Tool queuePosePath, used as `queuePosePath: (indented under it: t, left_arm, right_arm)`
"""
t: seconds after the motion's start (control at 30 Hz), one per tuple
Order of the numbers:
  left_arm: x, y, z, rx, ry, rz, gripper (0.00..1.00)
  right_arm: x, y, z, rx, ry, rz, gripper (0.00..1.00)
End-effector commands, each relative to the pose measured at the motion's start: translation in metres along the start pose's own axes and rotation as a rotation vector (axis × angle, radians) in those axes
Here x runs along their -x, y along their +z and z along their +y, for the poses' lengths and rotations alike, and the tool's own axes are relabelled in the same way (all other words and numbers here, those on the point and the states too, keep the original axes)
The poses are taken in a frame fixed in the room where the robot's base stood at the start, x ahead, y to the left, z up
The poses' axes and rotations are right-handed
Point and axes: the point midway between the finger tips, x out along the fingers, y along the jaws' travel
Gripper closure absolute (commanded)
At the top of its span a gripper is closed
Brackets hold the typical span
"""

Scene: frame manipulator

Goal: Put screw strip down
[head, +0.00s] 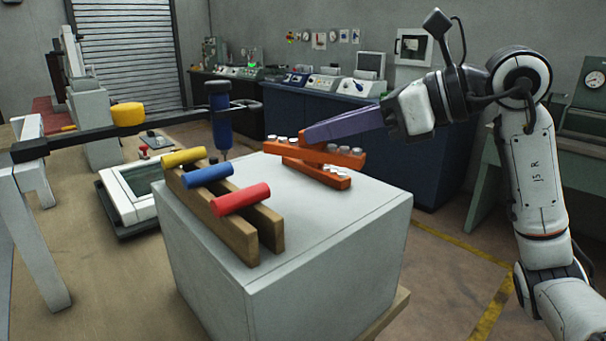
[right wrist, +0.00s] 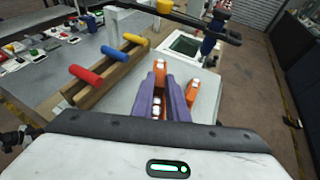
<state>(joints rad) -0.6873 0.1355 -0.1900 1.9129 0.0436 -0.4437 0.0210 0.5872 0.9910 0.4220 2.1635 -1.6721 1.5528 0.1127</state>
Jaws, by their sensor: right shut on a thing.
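My right gripper (head: 310,136) reaches in from the right with purple fingers. It is shut on an orange screw strip (head: 345,159) with several silver screw heads along its top. In the right wrist view the strip (right wrist: 160,68) lies between the purple fingers (right wrist: 162,86). The strip is low over the top of the grey block; I cannot tell whether it touches. A second orange screw strip (head: 325,178) lies on the block just below and beside it, and shows right of the fingers in the right wrist view (right wrist: 192,91). My left gripper is not in view.
The grey block (head: 330,240) has free top surface in front of the strips. A wooden rack (head: 215,221) holds yellow (head: 184,157), blue (head: 207,175) and red (head: 240,199) cylinders on its left. A blue hanging tool (head: 220,120) stands behind the rack.

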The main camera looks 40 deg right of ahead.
Motion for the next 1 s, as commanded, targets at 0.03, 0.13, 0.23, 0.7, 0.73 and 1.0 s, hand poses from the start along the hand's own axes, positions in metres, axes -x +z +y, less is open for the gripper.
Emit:
queuePosePath:
  t: [0.03,0.13,0.23,0.7,0.73,1.0]
  left_arm:
    - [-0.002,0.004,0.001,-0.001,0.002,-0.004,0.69]
    - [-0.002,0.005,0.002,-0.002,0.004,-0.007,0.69]
    - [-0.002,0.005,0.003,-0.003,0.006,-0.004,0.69]
    - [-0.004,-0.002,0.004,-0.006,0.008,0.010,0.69]
    - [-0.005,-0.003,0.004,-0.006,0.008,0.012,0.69]
    - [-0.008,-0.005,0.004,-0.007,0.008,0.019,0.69]
  right_arm:
    - [-0.004,-0.010,0.001,-0.004,0.004,-0.001,1.00]
    - [-0.007,-0.018,0.000,-0.002,0.001,-0.002,1.00]
    - [-0.011,-0.027,0.001,-0.003,0.003,-0.001,1.00]
    - [-0.024,-0.058,0.000,0.000,-0.001,-0.001,1.00]
    - [-0.024,-0.058,0.000,0.000,-0.001,-0.002,1.00]
    - [-0.025,-0.061,0.000,0.000,-0.001,-0.001,0.68]
